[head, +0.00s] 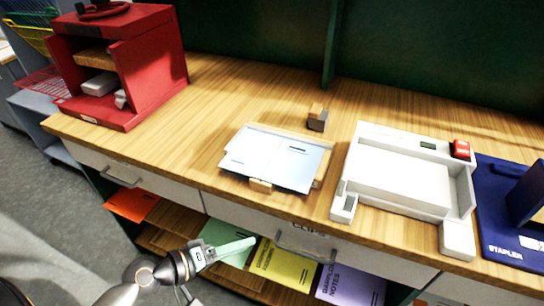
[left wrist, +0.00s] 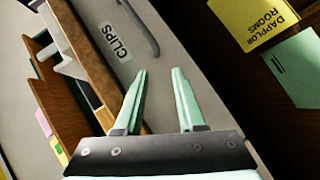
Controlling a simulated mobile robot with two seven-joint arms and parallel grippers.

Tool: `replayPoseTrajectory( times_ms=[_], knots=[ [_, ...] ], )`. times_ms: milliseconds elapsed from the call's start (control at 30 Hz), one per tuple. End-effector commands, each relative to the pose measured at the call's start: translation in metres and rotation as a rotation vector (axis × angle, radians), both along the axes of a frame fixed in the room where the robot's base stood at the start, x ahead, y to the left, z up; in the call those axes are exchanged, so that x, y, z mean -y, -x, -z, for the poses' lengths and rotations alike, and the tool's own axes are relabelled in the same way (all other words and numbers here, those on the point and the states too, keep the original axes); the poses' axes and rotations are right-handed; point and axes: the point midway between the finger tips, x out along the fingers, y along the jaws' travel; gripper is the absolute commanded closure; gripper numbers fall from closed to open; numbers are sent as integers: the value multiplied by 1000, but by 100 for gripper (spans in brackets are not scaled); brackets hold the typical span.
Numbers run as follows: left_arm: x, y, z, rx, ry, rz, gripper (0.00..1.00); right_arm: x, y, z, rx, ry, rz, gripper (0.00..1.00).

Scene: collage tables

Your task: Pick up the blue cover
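Pale blue sheets (head: 285,160) lie on a low wooden frame with small blocks, on the wooden table near its front edge. They overlap, and one slightly bluer sheet lies on the right; I cannot tell for sure which is the blue cover. My left gripper (head: 238,247), with pale green fingers, is below and in front of the table edge, before the drawers and apart from the sheets. In the left wrist view its two fingers (left wrist: 159,72) stand apart with nothing between them. My right gripper is not in view.
A red cabinet (head: 153,62) stands at the left and a white machine (head: 400,183) right of the sheets. The CLIPS drawer handle (head: 303,246) sticks out near my left gripper.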

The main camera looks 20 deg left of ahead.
Motion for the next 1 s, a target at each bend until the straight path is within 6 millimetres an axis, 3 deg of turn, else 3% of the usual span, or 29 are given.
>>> replayPoseTrajectory(
  times_ms=[33,200,400,600,1000],
  knots=[
    [-2,-7,-20,10,82,3,61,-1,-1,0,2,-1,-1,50],
    [-6,-18,-80,23,333,28,61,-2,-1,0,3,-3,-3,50],
    [-9,-21,-119,29,492,60,61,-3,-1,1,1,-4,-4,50],
    [3,-34,-130,31,525,67,61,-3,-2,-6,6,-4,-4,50],
    [36,-69,-127,29,523,64,61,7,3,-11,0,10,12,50]
  ],
)
